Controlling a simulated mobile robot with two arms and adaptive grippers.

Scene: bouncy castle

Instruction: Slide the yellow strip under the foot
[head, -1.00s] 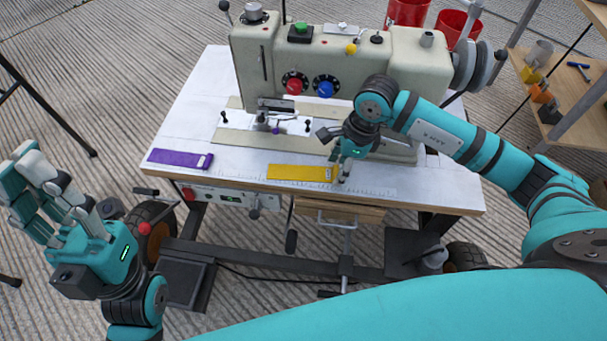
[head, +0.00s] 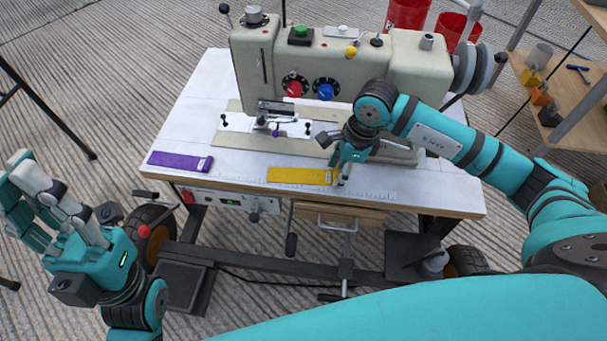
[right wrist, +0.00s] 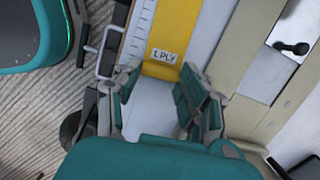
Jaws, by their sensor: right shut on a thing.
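The yellow strip (head: 298,175) lies flat near the front edge of the sewing table, right of the middle. My right gripper (head: 344,172) is at its right end and is shut on it. In the right wrist view the strip (right wrist: 163,70) with a white "1PLY" label shows at the fingertips (right wrist: 160,88). The presser foot (head: 275,122) of the sewing machine stands behind and left of the strip, apart from it. My left gripper (head: 45,195) is open and empty, left of the table.
A purple strip (head: 181,161) lies at the table's front left. The cream machine body (head: 385,72) fills the back of the table (head: 410,190). Red buckets (head: 407,14) stand behind. A wooden shelf (head: 572,90) is at right. The tabletop between the strips is clear.

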